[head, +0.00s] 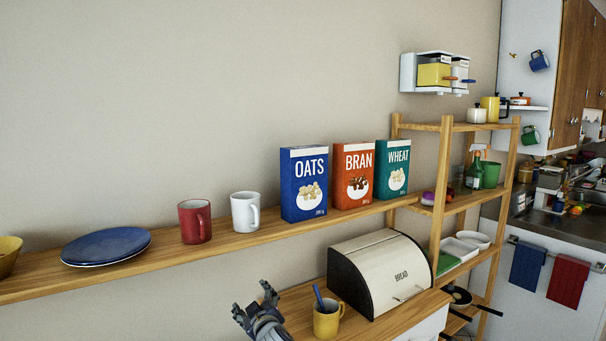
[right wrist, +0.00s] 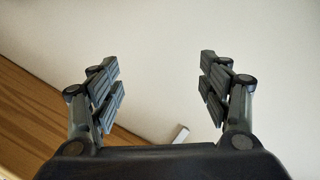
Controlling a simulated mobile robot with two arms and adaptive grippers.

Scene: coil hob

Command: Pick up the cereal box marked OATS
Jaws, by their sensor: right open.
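The blue OATS box (head: 304,184) stands upright on the long wooden shelf (head: 160,252), leftmost of three cereal boxes. The red BRAN box (head: 352,176) is just to its right, and the teal WHEAT box (head: 393,169) is right of that. My right gripper (head: 258,302) is below the shelf in the head view, lower and left of the OATS box, beside the yellow mug. In the right wrist view the right gripper (right wrist: 160,85) is open and empty, with pale wall and a strip of wood beyond it. No cereal box shows there. My left gripper is not in view.
A white mug (head: 245,212), a red mug (head: 195,221) and blue plates (head: 106,246) stand left of the boxes. Below are a bread bin (head: 385,272) and a yellow mug (head: 328,320) holding a blue item. A wooden rack (head: 441,180) stands at the right.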

